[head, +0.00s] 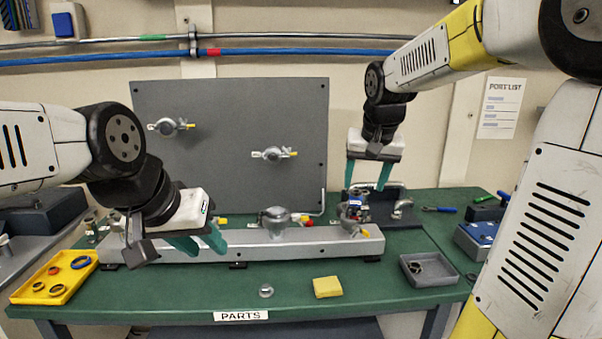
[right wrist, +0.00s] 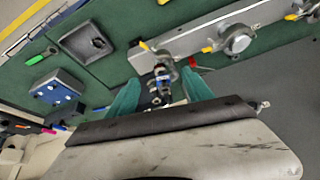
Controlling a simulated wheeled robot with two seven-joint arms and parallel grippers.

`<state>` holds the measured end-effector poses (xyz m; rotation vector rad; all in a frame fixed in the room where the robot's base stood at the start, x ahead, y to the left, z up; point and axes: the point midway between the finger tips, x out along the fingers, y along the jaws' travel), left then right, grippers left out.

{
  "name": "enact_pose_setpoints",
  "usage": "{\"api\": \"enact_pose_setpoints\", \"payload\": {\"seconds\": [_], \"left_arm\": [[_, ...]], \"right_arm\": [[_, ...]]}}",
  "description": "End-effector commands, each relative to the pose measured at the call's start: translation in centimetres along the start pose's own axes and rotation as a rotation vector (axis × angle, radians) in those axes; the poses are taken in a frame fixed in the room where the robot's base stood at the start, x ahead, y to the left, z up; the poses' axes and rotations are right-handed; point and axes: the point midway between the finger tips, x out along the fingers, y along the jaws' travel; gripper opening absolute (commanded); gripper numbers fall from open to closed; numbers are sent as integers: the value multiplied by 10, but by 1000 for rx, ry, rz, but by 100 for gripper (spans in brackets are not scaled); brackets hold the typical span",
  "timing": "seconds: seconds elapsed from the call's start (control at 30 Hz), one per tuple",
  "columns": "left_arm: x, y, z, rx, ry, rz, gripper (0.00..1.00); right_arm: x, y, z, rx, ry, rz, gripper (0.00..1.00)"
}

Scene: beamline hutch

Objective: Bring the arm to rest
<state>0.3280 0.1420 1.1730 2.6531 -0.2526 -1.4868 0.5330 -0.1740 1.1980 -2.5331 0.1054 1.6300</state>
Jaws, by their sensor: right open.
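My right gripper (head: 367,186) hangs above the back right of the green bench, fingers pointing down. Its two teal fingers are apart with nothing between them. In the right wrist view, the right gripper (right wrist: 164,90) is open over a small metal fitting with a blue part (right wrist: 162,78), apparently below the fingertips; I cannot tell the exact height gap. My left gripper (head: 208,248) is at the left, in front of the grey metal rail (head: 320,245). Its teal fingers look apart and hold nothing that I can see.
The green bench (head: 215,290) carries a yellow tray of rings (head: 40,299), a yellow block (head: 327,287), a grey tray (head: 412,281) and a blue-topped box (head: 478,235). A grey panel (head: 230,110) with two valves stands behind. The bench front middle is mostly clear.

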Motion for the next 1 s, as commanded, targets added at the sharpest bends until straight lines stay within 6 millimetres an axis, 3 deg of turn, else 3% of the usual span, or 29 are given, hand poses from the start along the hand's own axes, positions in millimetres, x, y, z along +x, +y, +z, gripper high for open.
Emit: {"api": "enact_pose_setpoints", "payload": {"seconds": [0.03,0.2,0.4,0.6,1.0], "left_arm": [[0,0,0,0,0,0,36],[0,0,0,0,0,0,36],[0,0,0,0,0,0,36],[0,0,0,0,0,0,36],[0,0,0,0,0,0,36]], "right_arm": [[-18,2,24,-14,15,-25,60],[-51,1,100,-76,52,-102,60],[-62,-2,171,-135,92,-163,60],[-62,-4,199,-158,107,-185,60],[-62,-4,200,-159,108,-186,60]]}}
